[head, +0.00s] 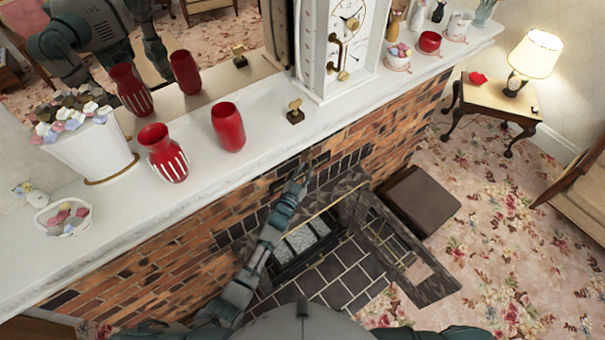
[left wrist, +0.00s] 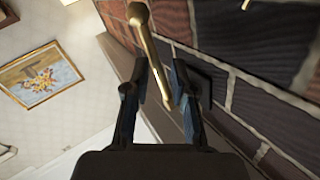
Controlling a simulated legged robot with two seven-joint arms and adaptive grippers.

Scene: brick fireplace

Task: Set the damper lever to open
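The damper lever (left wrist: 149,48) is a thin brass rod with a round knob, beside the brick wall in the left wrist view. Its shaft runs down between the two dark fingers of my left gripper (left wrist: 158,78). The fingers stand apart, with gaps visible beside the rod, so the gripper is open around or just behind it; whether either finger touches it I cannot tell. In the head view my left gripper (head: 301,171) is at the brick face just above the fireplace opening, and the lever cannot be made out there. My right gripper is not in view.
The white mantel shelf (head: 262,141) overhangs the brick front, close above my left gripper. It bears red vases (head: 228,127), a white clock (head: 338,45) and small ornaments. The fireplace surround (head: 412,262) and a brown box (head: 420,200) stand below and to the right.

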